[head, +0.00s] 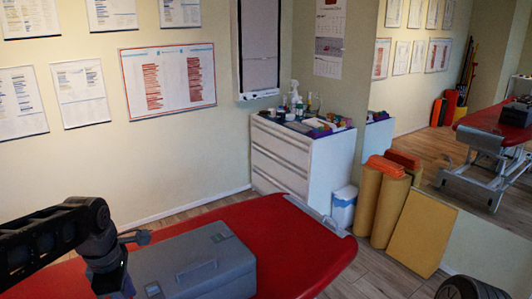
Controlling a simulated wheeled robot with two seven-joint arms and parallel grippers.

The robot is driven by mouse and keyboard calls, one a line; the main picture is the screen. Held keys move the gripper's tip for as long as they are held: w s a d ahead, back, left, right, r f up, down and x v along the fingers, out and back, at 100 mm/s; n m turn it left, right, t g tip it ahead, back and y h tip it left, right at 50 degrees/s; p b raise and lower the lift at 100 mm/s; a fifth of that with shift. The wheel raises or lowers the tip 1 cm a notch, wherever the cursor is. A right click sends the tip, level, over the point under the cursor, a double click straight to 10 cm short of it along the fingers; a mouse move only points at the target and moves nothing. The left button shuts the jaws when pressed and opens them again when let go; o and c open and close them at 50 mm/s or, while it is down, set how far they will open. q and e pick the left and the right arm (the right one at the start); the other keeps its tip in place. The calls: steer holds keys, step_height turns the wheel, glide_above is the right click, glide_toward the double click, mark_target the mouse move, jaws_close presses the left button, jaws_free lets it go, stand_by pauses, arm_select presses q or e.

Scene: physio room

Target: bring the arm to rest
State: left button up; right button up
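My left arm (45,237) comes in from the left and bends down beside a grey case (195,265). A small dark pronged part (135,237) shows by its wrist, at the case's back left edge. I cannot tell whether that part is open or shut, or whether it touches the case. The case is closed, with a handle on its near side, and lies on a red treatment table (300,240). My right gripper is not in view. A dark rounded part, which may be mine, shows at the bottom right corner.
A white drawer cabinet (290,165) with bottles and small items on top stands behind the table. A white bin (343,207), rolled orange and tan mats (382,205) and a tan board (422,232) stand right of it. The table's right part is bare.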

arm_select(q)
steer(key=w+d+f+m+t+h, duration=0.1)
steer(key=w+d+f+m+t, duration=0.2)
steer(key=w+d+f+m, duration=0.3)
steer(key=d+f+m, duration=0.2)
steer(key=f+m, duration=0.1)
steer(key=f, duration=0.1)
steer(key=s+d+f+m+h, duration=0.1)
steer(key=d+f+m, duration=0.2)
steer(key=f, duration=0.2)
steer(key=d+f+m, duration=0.3)
steer(key=f, duration=0.1)
steer(key=shift+s+d+f+t+h, duration=0.2)
steer(key=shift+s+f+t+h, duration=0.1)
steer(key=shift+h, duration=0.1)
steer(key=s+d+f+m+g, duration=0.1)
steer(key=s+d+f, duration=0.2)
steer(key=s+f, duration=0.3)
steer(key=s+d+f+m+g, duration=0.2)
steer(key=s+d+f, duration=0.2)
steer(key=s, duration=0.5)
steer(key=s+d+f+m+g+h, duration=0.1)
steer(key=s+d+f, duration=0.2)
steer(key=s+f, duration=0.4)
steer(key=shift+s+d+f+m+g, duration=0.3)
steer(key=shift+s+m, duration=0.1)
steer(key=shift+s, duration=0.35)
